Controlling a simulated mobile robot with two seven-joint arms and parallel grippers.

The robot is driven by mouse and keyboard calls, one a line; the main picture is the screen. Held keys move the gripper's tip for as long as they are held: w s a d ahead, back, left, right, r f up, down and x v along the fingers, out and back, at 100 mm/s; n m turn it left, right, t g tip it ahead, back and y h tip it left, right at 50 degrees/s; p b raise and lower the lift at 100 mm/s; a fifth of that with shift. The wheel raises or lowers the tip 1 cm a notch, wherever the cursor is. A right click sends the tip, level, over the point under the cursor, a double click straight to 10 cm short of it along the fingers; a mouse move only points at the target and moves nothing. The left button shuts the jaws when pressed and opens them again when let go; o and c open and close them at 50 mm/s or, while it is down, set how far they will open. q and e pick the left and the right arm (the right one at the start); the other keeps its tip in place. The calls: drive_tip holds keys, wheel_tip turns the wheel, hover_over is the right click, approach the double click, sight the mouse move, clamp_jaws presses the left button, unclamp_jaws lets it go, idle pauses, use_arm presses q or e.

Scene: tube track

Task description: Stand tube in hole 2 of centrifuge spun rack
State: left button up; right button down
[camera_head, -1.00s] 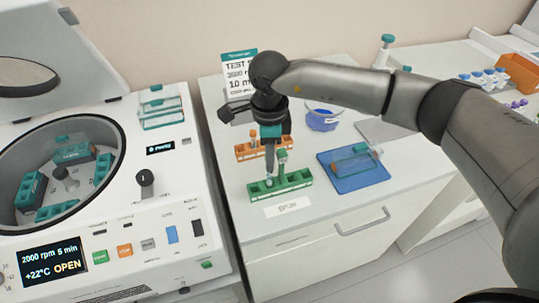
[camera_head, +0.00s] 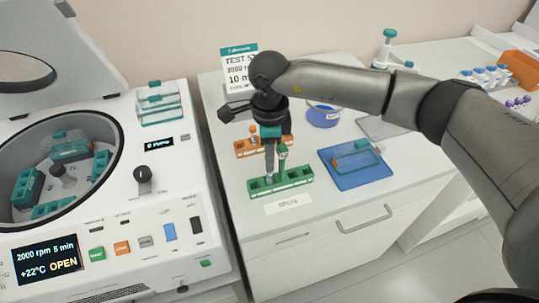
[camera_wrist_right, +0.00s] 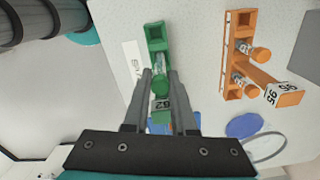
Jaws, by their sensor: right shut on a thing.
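The green spun rack (camera_head: 262,187) lies at the front of the white bench, behind a small printed label (camera_head: 287,204). It also shows in the right wrist view (camera_wrist_right: 156,32), with an open hole at its far end. My right gripper (camera_head: 275,165) points down over the rack and is shut on a tube (camera_head: 283,153) with a green cap. In the right wrist view, the cap (camera_wrist_right: 162,85) shows between the fingers, with a "62" label just below it. The fingers hide the tube's lower end, so I cannot tell how deep it sits. My left gripper is out of view.
An orange rack (camera_head: 243,150) with orange-capped tubes lies just behind the green rack. A blue tray (camera_head: 362,180) with a clear box is to the right, and a blue bowl (camera_head: 323,117) is behind. The open centrifuge (camera_head: 120,200) stands close on the left.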

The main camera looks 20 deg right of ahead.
drive_tip(key=shift+f, duration=0.1)
drive_tip(key=c, duration=0.7)
unclamp_jaws()
drive_tip(key=shift+o, duration=0.2)
wheel_tip(320, 180, up, 15)
drive_tip(key=shift+b, duration=0.3)
idle(0.4)
